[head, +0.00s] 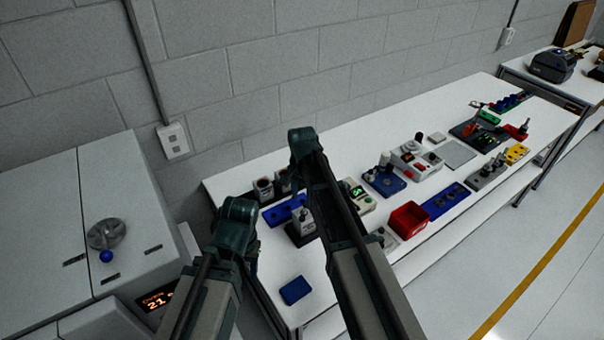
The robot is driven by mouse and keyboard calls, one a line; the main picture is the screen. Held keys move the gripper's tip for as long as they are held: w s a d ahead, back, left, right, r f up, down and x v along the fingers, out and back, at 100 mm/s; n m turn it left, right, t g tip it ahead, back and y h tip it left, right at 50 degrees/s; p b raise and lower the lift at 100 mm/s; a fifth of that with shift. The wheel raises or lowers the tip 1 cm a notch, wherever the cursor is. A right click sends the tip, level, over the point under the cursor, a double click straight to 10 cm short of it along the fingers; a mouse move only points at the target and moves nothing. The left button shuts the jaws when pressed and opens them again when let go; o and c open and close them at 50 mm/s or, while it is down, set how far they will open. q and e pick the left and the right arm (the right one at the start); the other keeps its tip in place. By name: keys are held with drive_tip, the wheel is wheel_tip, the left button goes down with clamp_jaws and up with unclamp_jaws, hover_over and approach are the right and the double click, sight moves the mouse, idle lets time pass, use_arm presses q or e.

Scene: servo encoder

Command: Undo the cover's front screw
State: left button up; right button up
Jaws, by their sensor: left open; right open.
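A small grey unit on a black base (301,231) stands near the left end of the white bench, between my two arms. It may be the servo with its cover, but I cannot tell for sure. No front screw can be made out at this size. My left arm rises at the lower left and my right arm rises in the middle, both ending in dark green joints. No fingertips of either gripper show. My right arm hides part of the bench behind it.
A grey cabinet (60,215) with a knob stands left. Bare bench top lies around the blue block.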

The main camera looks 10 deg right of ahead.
wheel_tip(320, 180, up, 6)
drive_tip(key=p, duration=0.4)
drive_tip(key=shift+f, duration=0.2)
drive_tip(key=s+a+f+n+b, duration=0.2)
drive_tip(key=s+f+n+b, duration=0.2)
drive_tip(key=s, duration=0.3)
drive_tip(key=s+a+f+n+b, duration=0.2)
drive_tip(key=s+f+n+b, duration=0.3)
drive_tip(key=s+f+b, duration=0.1)
drive_tip(key=s+a+f+n+h+b, duration=0.1)
drive_tip(key=s+a+f+n+b, duration=0.2)
drive_tip(key=s+f+b, duration=0.3)
drive_tip(key=shift+s+f+n, duration=0.1)
drive_tip(key=shift+s+n, duration=0.6)
drive_tip(key=shift+s, duration=0.65)
drive_tip(key=shift+s+a+f+n, duration=0.1)
drive_tip(key=shift+s+n, duration=0.2)
drive_tip(key=shift+s, duration=0.05)
